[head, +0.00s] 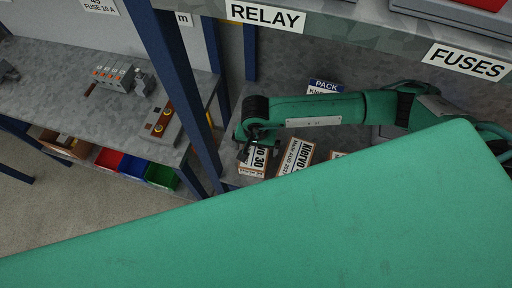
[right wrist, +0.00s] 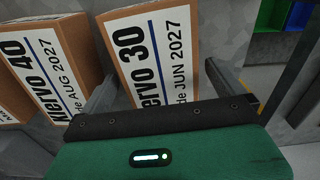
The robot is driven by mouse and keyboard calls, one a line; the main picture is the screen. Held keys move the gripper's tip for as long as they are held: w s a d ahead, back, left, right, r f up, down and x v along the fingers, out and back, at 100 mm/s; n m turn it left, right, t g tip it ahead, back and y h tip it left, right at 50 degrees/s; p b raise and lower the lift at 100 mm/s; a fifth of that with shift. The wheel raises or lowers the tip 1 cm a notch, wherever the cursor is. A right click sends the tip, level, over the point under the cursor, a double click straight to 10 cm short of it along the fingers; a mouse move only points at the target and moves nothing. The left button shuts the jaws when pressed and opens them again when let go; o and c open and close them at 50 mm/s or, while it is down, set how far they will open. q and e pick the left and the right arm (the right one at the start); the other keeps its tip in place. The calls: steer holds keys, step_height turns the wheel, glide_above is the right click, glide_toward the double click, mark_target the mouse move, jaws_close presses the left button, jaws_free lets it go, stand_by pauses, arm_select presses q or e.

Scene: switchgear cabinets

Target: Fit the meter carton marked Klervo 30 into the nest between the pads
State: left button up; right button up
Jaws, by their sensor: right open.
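The carton marked Klervo 30 (head: 253,164) is brown with a white label and stands on a grey shelf, partly covered by my right gripper (head: 249,147) in the head view. In the right wrist view, the Klervo 30 carton (right wrist: 152,50) lies between the two fingers of my right gripper (right wrist: 160,70). The fingers are apart, one on each side of it, and I cannot tell whether either touches it. My left gripper is not in view. I cannot make out the nest or its pads.
A Klervo 40 carton (right wrist: 45,62) stands close beside, left of the fingers; it also shows in the head view (head: 295,158). A PACK sign (head: 325,87) is behind my arm. A blue post (head: 180,85) rises left of my gripper. Coloured bins (head: 133,168) sit under the left bench.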

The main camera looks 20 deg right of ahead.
steer(key=shift+f+p, duration=0.3)
steer(key=shift+f, duration=0.95)
steer(key=shift+c, duration=0.4)
steer(key=c, duration=1.2)
steer(key=shift+r, duration=0.1)
steer(key=shift+c, duration=0.2)
